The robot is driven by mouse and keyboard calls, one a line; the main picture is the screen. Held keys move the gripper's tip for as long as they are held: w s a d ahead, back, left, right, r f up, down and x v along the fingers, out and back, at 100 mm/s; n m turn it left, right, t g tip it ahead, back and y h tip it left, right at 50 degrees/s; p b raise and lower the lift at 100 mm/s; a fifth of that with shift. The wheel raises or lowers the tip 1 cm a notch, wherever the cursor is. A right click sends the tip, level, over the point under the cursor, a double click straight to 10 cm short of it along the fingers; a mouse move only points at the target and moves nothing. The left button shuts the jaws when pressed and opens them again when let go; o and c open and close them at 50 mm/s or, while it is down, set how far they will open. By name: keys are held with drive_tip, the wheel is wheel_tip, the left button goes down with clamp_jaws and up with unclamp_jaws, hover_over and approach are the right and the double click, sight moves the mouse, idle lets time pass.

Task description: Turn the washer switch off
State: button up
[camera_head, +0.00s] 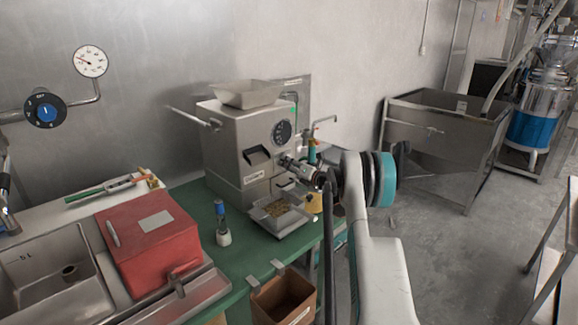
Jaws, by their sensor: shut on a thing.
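My gripper (302,172) is at the lower right of the front of the steel grinder (238,150). Its fingers are shut on a small part there, which the fingers mostly hide; I cannot tell exactly what it is. No switch can be clearly read as the washer switch. A round black dial (282,132) is on the grinder's front, above my gripper. A black knob with a blue centre and white marks (45,110) is at the far left, on a pipe by the wall.
A steel tray with beans (278,215) sits below my gripper on the green table (195,200). A red box (150,235) and a blue-topped bottle (222,228) stand left. A cardboard bin (283,300) is in front. Open floor (440,245) lies right, before a steel tank (440,135).

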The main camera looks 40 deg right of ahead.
drive_tip(key=m, duration=0.9)
drive_tip(key=shift+m, duration=0.6)
idle(0.3)
drive_tip(key=o, duration=1.1)
drive_tip(key=shift+c, duration=0.2)
drive_tip(key=shift+s, duration=0.1)
